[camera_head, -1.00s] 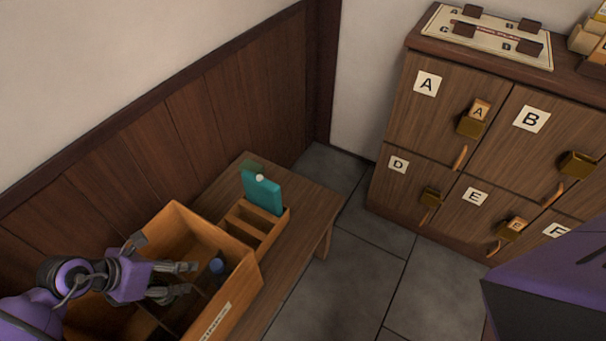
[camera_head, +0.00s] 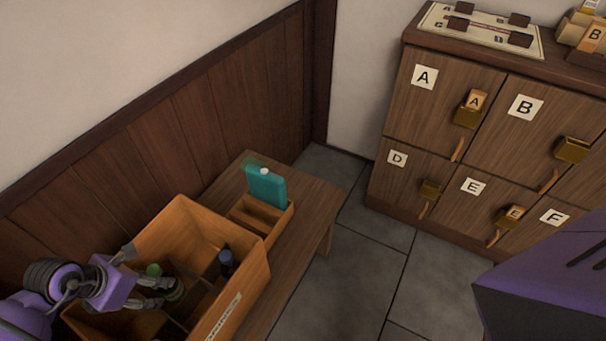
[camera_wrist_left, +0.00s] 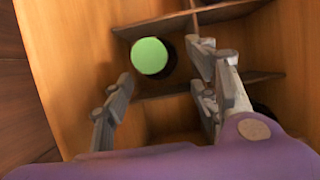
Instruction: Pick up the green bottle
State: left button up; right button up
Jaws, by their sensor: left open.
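The green bottle stands in a compartment of the wooden crate (camera_head: 252,288). In the head view its green cap (camera_head: 153,270) shows just beyond my left gripper (camera_head: 166,293). In the left wrist view the round green top (camera_wrist_left: 149,56) lies ahead of the fingers, roughly between them and nearer the crate's far wall. My left gripper is open, its fingers (camera_wrist_left: 160,100) apart and empty, inside or over the crate. The bottle's lower body is hidden. My right gripper is not in view.
A dark bottle with a blue cap (camera_head: 226,257) stands in another crate compartment. A small wooden holder (camera_head: 274,226) with a teal case (camera_head: 266,186) stands behind the crate on the bench (camera_head: 316,205). Lettered lockers (camera_head: 440,110) stand at right. Thin dividers split the crate.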

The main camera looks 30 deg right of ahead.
pick_arm(q)
jog(key=x, duration=0.6)
jog(key=shift+w+a+f+b, duration=0.15)
jog(key=shift+f+b, duration=0.15)
jog(key=shift+f, duration=0.3)
jog(key=shift+c, duration=2.2)
jog(key=c, duration=0.8)
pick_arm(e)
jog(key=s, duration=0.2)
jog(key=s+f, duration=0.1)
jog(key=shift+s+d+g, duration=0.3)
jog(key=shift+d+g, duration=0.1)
